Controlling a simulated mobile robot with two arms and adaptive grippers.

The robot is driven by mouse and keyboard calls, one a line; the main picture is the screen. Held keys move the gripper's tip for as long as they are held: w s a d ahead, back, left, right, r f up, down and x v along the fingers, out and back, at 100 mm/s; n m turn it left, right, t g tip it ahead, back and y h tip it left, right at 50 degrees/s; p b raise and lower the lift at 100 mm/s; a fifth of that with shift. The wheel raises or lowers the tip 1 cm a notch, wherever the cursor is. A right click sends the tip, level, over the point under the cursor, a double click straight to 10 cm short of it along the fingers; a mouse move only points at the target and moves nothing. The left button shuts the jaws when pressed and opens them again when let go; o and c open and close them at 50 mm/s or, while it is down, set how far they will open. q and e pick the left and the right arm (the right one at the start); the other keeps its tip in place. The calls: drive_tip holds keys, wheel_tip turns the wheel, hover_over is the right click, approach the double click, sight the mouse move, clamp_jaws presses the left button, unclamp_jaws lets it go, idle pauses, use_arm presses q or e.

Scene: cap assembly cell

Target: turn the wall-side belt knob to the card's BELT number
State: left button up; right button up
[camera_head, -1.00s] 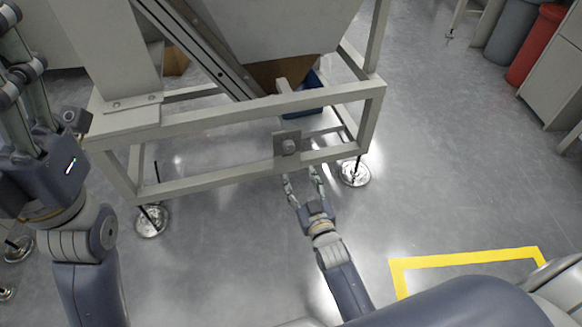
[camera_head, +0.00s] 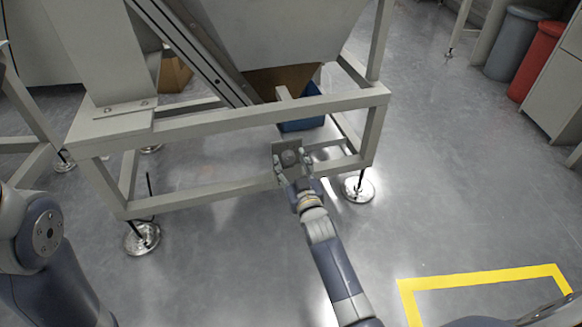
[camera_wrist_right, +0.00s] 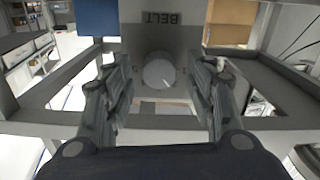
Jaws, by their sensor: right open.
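The belt knob (camera_head: 289,157) is a small round grey knob on a grey plate (camera_head: 279,147) fixed to the lower rail of the machine frame. In the right wrist view the knob (camera_wrist_right: 159,71) sits in the middle, below an upside-down BELT label (camera_wrist_right: 160,18). My right gripper (camera_head: 292,168) is open, with its fingers on either side of the knob. In the right wrist view a gap shows between the knob and each finger of the gripper (camera_wrist_right: 160,88). No pointer or scale can be read on the knob. The card is not in view. My left gripper is out of view.
The machine frame (camera_head: 240,112) has rails above and beside the knob and round metal feet (camera_head: 358,190) on the floor. A blue bin (camera_head: 302,125) stands behind. Yellow floor marking (camera_head: 480,278) lies at lower right. The floor in front is clear.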

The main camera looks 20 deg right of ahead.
drive_tip(key=shift+w, duration=0.25)
drive_tip(key=c, duration=1.1)
drive_tip(key=shift+o, duration=0.2)
drive_tip(key=shift+r, duration=0.1)
